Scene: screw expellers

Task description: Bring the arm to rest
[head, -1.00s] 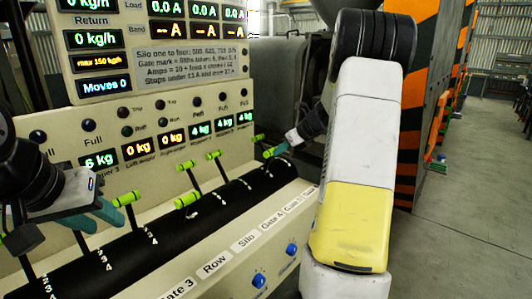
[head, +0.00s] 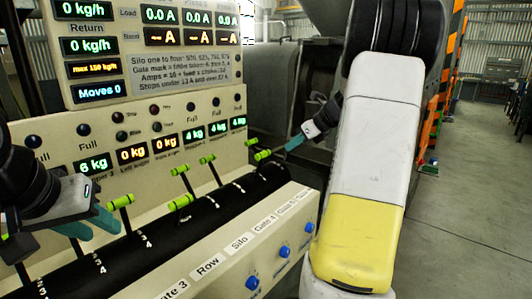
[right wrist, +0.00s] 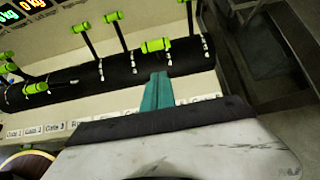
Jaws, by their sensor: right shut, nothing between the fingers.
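My right gripper (head: 290,145) is shut and empty, with its teal fingers together. It is just right of the green-handled lever (head: 262,155) at the right end of the console, and a small gap shows between them. In the right wrist view the closed fingers (right wrist: 157,92) point toward the black lever roll, just below a green handle (right wrist: 155,45). My left gripper (head: 90,225) is at the left, in front of the console. Its two teal fingers are apart, near a green-handled lever (head: 120,202).
The beige console (head: 215,250) carries several levers along a black roll (head: 150,240), with blue buttons (head: 284,253) on its front ledge. The display panel (head: 150,60) stands above. The grey floor (head: 455,215) at the right is open. An orange-and-black striped post (head: 452,60) stands behind my right arm.

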